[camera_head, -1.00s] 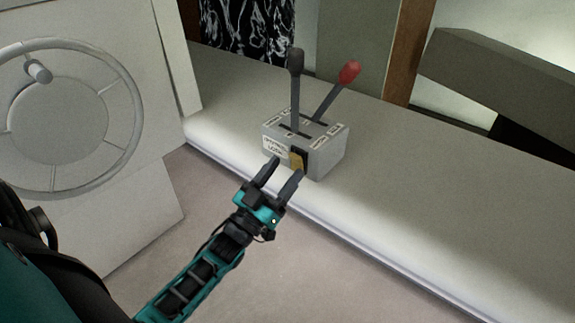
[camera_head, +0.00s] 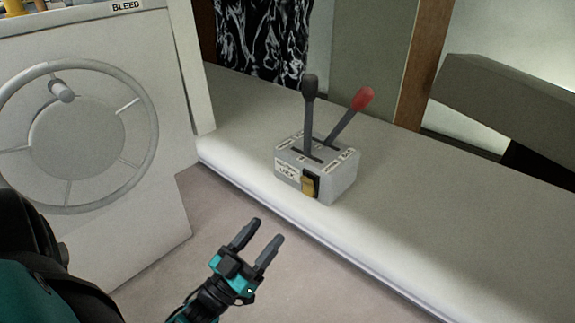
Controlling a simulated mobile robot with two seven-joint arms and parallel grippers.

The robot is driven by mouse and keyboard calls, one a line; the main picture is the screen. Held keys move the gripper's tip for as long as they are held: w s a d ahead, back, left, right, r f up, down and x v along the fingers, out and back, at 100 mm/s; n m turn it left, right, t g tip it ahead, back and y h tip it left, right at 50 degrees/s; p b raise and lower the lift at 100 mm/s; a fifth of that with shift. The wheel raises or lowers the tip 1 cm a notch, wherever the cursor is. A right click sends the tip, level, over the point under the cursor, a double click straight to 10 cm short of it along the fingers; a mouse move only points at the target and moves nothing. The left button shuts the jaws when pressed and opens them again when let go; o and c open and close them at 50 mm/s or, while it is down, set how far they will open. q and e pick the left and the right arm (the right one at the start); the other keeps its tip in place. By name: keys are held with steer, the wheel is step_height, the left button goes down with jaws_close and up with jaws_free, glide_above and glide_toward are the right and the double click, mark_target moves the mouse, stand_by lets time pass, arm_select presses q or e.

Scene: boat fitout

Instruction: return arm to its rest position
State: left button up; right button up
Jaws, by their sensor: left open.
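My left gripper (camera_head: 257,243) is open and empty, in the lower middle of the head view. It is apart from the grey lever box (camera_head: 340,177), in front of and below it. The box sits on the light counter ledge (camera_head: 420,215). It bears a lever with a black knob (camera_head: 310,88) standing nearly upright and a lever with a red knob (camera_head: 362,98) tilted to the right. On its front is a yellow latch or switch (camera_head: 308,186) beside a small label. Most of my left arm is out of the picture. My right gripper is not in view.
A grey handwheel (camera_head: 155,130) is on the white cabinet (camera_head: 150,245) at the left. The ledge edge (camera_head: 290,222) runs diagonally behind my gripper. A dark grey slab (camera_head: 510,95) stands at the upper right. The floor (camera_head: 150,295) around the gripper looks clear.

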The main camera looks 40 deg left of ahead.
arm_select(q)
steer(key=shift+w+d, duration=0.1)
steer(key=s+d+f+m+g+h, duration=0.1)
steer(key=s+d+f+g, duration=0.1)
steer(key=d+f+g, duration=0.35)
steer(key=s+d+f+m+g+h, duration=0.1)
steer(key=d+f+g, duration=0.1)
steer(key=d+g, duration=0.6)
step_height(320, 180, up, 8)
steer(key=s+t+y+p, duration=0.1)
steer(key=s+p, duration=0.1)
steer(key=p, duration=1.1)
steer(key=shift+s+a+r+y, duration=0.15)
steer(key=shift+s+r+y, duration=0.05)
steer(key=shift+y, duration=0.1)
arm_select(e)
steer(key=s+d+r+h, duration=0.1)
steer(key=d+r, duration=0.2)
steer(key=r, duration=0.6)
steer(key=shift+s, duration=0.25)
